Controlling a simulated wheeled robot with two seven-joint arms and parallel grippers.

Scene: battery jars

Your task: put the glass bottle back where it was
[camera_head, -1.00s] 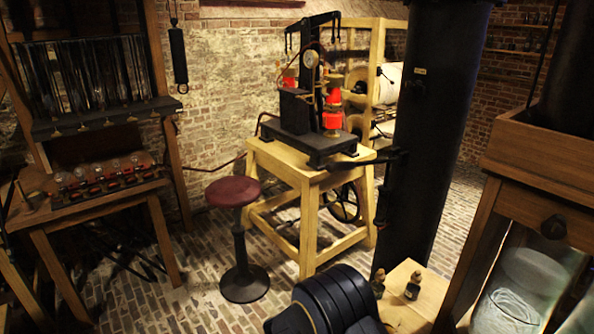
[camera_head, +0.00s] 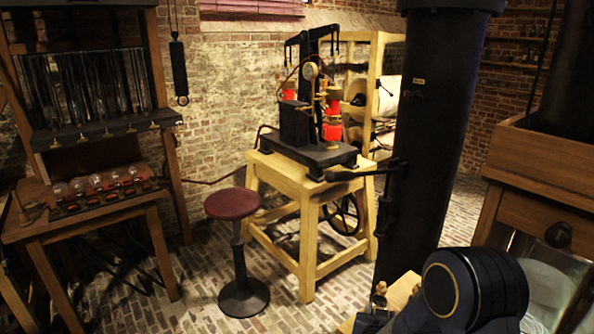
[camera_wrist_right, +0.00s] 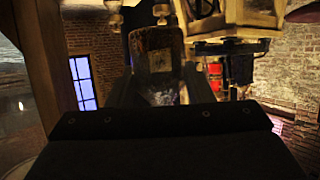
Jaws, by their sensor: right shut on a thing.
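A small dark glass bottle (camera_head: 380,291) with a pale stopper shows in the head view, at the left edge of a small pale wooden table. The lower part of this bottle is hard to make out against dark shapes. My right gripper (camera_wrist_right: 155,78) is shut on a dark glass bottle with a brownish label (camera_wrist_right: 156,48), seen between its fingers in the right wrist view. My right arm covers much of the small table in the head view, and I cannot tell whether both views show the same bottle. My left gripper is not in view.
The small wooden table (camera_head: 402,289) stands beside a thick black column (camera_head: 430,130). A wooden cabinet (camera_head: 540,160) is at the right. A red stool (camera_head: 232,204) and a stand with red-wound apparatus (camera_head: 318,160) are further back. Brick floor is clear around the stool.

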